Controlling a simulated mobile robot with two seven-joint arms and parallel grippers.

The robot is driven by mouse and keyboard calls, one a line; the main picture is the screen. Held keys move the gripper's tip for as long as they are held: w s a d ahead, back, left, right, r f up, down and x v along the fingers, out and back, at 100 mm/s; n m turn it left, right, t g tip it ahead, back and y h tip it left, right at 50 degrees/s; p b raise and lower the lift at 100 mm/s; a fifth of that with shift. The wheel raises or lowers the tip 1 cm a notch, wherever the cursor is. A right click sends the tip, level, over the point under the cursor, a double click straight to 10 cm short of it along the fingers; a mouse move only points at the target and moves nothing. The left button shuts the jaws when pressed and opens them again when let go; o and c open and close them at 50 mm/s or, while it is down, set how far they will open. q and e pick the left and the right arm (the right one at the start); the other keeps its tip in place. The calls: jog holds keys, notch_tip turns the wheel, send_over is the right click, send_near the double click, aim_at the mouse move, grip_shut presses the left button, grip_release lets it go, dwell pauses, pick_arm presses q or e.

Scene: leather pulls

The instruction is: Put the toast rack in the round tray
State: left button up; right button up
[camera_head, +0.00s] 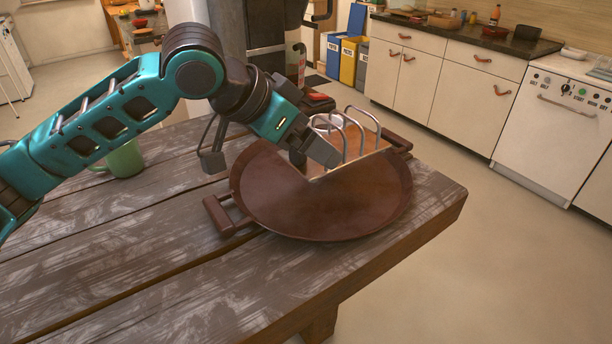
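The toast rack (374,147) has a wooden base with several bent metal wire arches. It is over the back right part of the round tray (330,222), and its base overlaps the tray's far rim in the picture. The tray is brown and shallow, with a handle at the left and one at the back right, and lies on the table. My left gripper (318,158) is at the rack's left end, among the arches, and appears shut on it. The fingertips are partly hidden. I cannot tell whether the rack's base touches the tray. My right gripper is not in view.
A green mug (124,160) stands on the wooden table (160,285) at the left, behind my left arm. A dark and red object (318,101) is behind the rack. The table's front left area is clear. Its right edge runs close to the tray.

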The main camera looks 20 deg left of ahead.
aim_at(294, 169)
pick_arm(q)
jog(key=shift+f+b, duration=0.4)
jog(key=shift+f, duration=3.1)
jog(key=shift+f, duration=0.1)
jog(key=o, duration=0.8)
jog(key=shift+c, duration=0.2)
jog(key=shift+s+a+r, duration=0.1)
jog(key=shift+a+r, duration=0.05)
jog(key=shift+r, duration=0.15)
jog(key=p+v, duration=0.1)
jog(key=v, duration=1)
jog(key=shift+s, duration=0.2)
jog(key=shift+r, duration=0.1)
